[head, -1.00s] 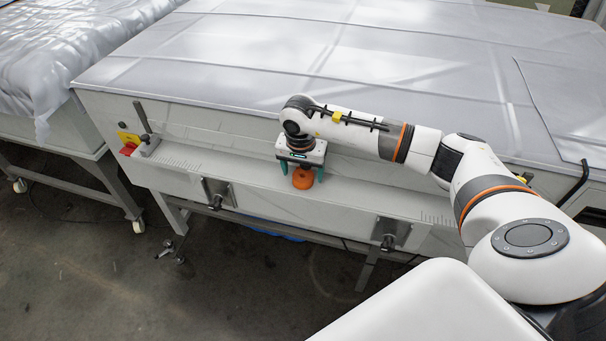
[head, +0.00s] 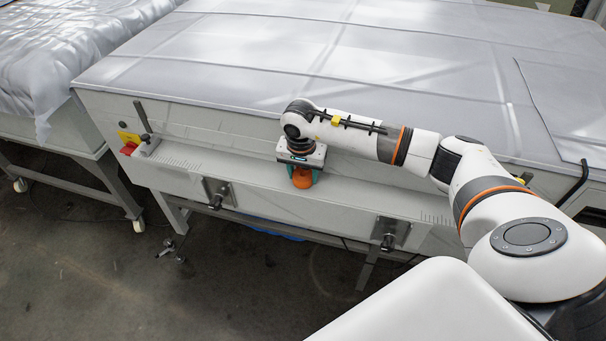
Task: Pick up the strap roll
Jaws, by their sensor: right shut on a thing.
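The strap roll (head: 302,181) is a small orange roll on the narrow ledge along the front of the machine. My right gripper (head: 301,176) comes down on it from above, with its green fingers shut on the roll's sides. The upper part of the roll is hidden by the gripper body. I cannot tell whether the roll still touches the ledge. My left gripper is not in view.
The ledge (head: 385,201) runs along the plate processor's front, below its large sheet-covered top (head: 350,60). Dark clamp handles (head: 389,236) stick out below it. A red and yellow switch (head: 128,143) sits at the left end. The ledge beside the roll is clear.

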